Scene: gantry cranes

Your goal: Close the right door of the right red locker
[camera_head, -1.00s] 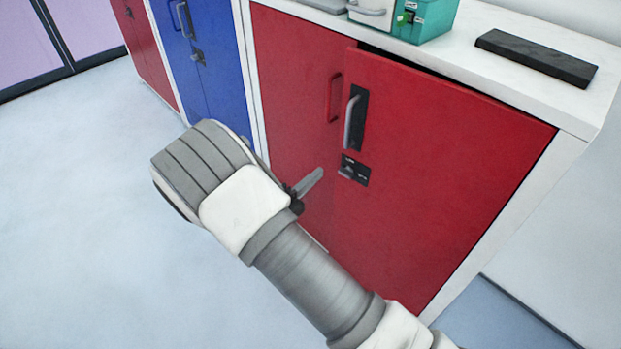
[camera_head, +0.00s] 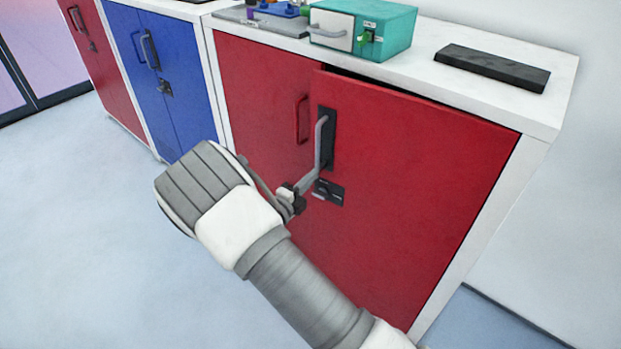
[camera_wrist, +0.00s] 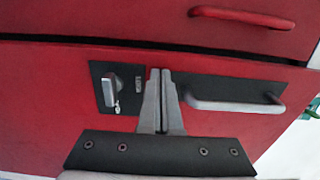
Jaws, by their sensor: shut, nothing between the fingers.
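The right red locker has a right door (camera_head: 410,185) that stands slightly ajar, with a dark gap along its top edge. The door carries a grey handle (camera_head: 321,145) on a black plate and a lock plate (camera_head: 328,191) below it. My gripper (camera_head: 308,183) is shut and empty, in front of the door between the handle and the lock. In the wrist view my gripper's fingertips (camera_wrist: 160,75) are together over the door, between the lock (camera_wrist: 117,90) and the handle (camera_wrist: 235,105); contact cannot be told. The left door (camera_head: 262,100) with its red handle looks closed.
A teal box (camera_head: 385,35) and a black slab (camera_head: 492,67) lie on the white locker top (camera_head: 450,38). A blue locker (camera_head: 185,85) and another red locker (camera_head: 98,60) stand to the left. The floor at left is clear.

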